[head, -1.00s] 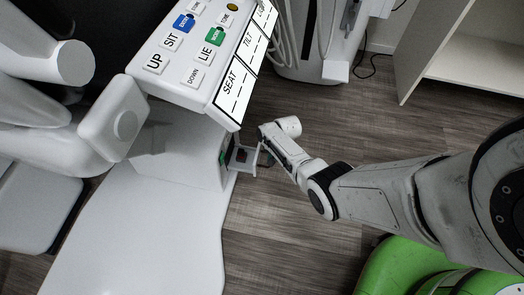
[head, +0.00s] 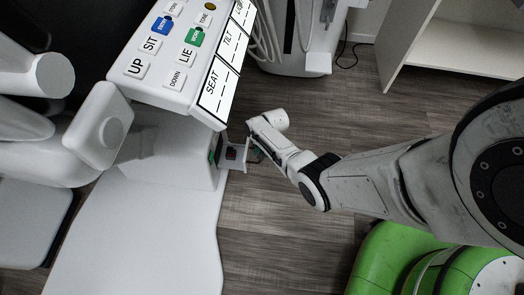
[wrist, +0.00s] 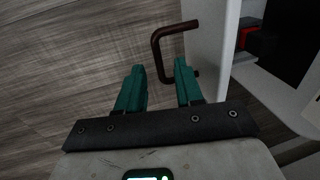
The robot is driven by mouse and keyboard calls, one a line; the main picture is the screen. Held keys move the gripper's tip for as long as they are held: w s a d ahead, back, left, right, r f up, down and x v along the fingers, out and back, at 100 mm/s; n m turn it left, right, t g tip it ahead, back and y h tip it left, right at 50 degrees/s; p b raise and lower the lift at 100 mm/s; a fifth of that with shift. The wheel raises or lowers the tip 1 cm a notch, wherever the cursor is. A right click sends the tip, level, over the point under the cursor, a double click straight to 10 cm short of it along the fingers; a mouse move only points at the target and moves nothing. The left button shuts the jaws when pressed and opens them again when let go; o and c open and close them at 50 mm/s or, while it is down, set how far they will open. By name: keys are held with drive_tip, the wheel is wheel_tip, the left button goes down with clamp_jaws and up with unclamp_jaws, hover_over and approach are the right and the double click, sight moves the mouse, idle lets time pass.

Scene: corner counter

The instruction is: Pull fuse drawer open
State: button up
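The fuse drawer (head: 236,157) stands out from the side of the white base under the button panel, with a red item visible inside. In the wrist view its white front panel (wrist: 207,48) stands right of centre, with a dark brown handle (wrist: 158,52) projecting from it. My gripper (wrist: 160,65) has two teal fingers, spread apart. The handle's outer bar shows between the fingertips, and its lower leg passes behind the right finger. I see a gap on both sides of the bar. In the head view my gripper (head: 254,152) is just right of the drawer, partly hidden by my wrist.
The button panel (head: 190,55) overhangs the drawer. A white chair-like surface (head: 140,240) lies below left. A white cabinet unit (head: 300,40) with hoses and a shelf (head: 470,45) stand at the back. The wooden floor (head: 380,125) between is clear.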

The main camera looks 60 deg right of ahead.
wheel_tip(320, 180, up, 10)
drive_tip(key=s+p, duration=0.2)
drive_tip(key=p, duration=0.3)
drive_tip(key=shift+d+f, duration=0.25)
drive_tip(key=shift+d, duration=0.1)
drive_tip(key=shift+w, duration=0.1)
